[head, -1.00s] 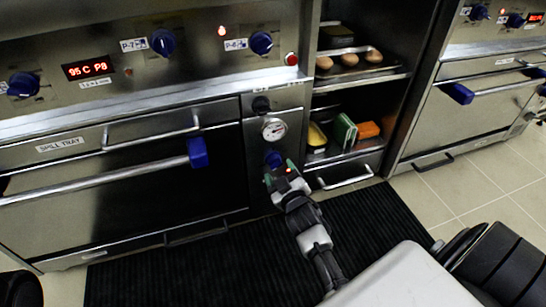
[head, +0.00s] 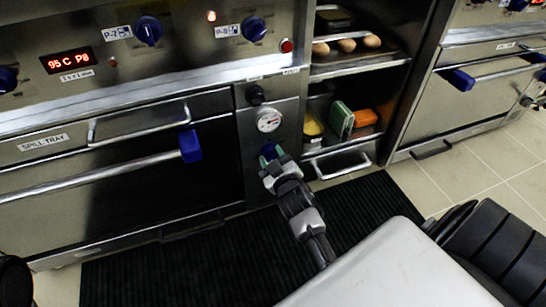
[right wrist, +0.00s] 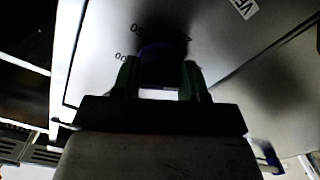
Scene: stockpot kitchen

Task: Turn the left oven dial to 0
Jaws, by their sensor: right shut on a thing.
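A blue dial (head: 268,150) is low on the narrow steel panel of the left oven, below a round gauge. My right gripper (head: 271,157) reaches it from the front and covers part of it. In the right wrist view the dial (right wrist: 163,52) shows as a dark blue knob between the green-tinted fingers of my right gripper (right wrist: 162,80), which are shut on it. Printed numbers show around the knob, partly hidden and in shadow; I cannot read its setting. My left gripper is not in view.
The oven handle (head: 100,178) with a blue end sticks out to the left. Shelves with eggs (head: 346,45) and a drawer handle (head: 340,168) are to the right. A black mat (head: 210,265) covers the floor.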

